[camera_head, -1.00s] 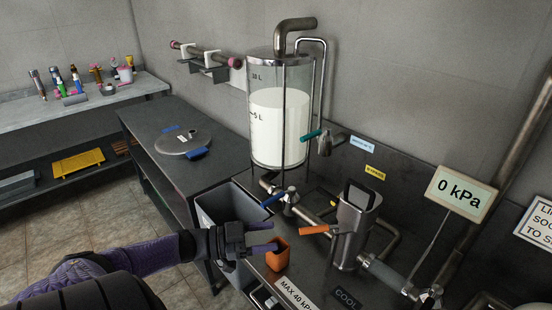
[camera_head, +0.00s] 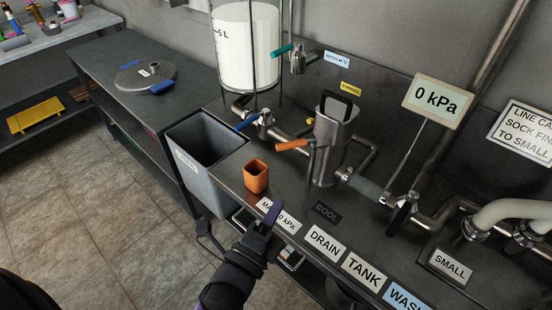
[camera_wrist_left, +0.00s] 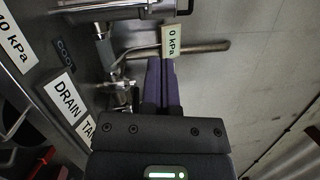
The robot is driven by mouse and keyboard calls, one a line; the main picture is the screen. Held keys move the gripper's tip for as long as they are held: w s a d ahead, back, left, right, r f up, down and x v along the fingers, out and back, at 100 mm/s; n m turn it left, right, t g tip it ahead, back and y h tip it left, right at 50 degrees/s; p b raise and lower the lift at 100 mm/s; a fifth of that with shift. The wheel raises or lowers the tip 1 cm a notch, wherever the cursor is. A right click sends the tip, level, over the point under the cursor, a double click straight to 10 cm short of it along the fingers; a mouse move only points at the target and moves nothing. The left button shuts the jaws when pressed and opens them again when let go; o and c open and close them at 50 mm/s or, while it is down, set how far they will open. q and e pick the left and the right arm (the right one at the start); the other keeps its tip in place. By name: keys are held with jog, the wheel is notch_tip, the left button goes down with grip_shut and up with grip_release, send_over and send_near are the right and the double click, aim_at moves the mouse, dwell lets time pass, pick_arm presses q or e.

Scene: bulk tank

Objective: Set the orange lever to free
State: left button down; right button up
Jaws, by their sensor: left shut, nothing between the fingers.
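The orange lever (camera_head: 292,145) points left from a valve on the pipework beside the metal canister (camera_head: 328,150). My left gripper (camera_head: 272,210) is at the front edge of the bench, over the "MAX 40 kPa" label, below and left of the lever and clear of it. Its purple fingers are closed together and empty. They also show in the left wrist view (camera_wrist_left: 162,82), where I cannot make out the orange lever. My right gripper is not in view.
An orange cup (camera_head: 256,178) stands between the gripper and the lever's left side. A grey bin (camera_head: 210,170) hangs left of it. A blue lever (camera_head: 248,121), a teal lever (camera_head: 284,50) and a 0 kPa sign (camera_head: 437,100) are nearby. Labels line the bench front.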

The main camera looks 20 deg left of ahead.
pick_arm(q)
send_near(302, 145)
jog(key=w+d, duration=0.2)
jog(key=w, duration=0.1)
jog(key=w+a, duration=0.2)
jog(key=shift+w+r+b, duration=0.2)
jog(key=shift+w+b, duration=0.1)
jog(key=shift+w, duration=0.05)
jog(key=shift+a+m+h, duration=0.25)
jog(key=shift+m+h, duration=0.15)
jog(key=shift+h, duration=0.3)
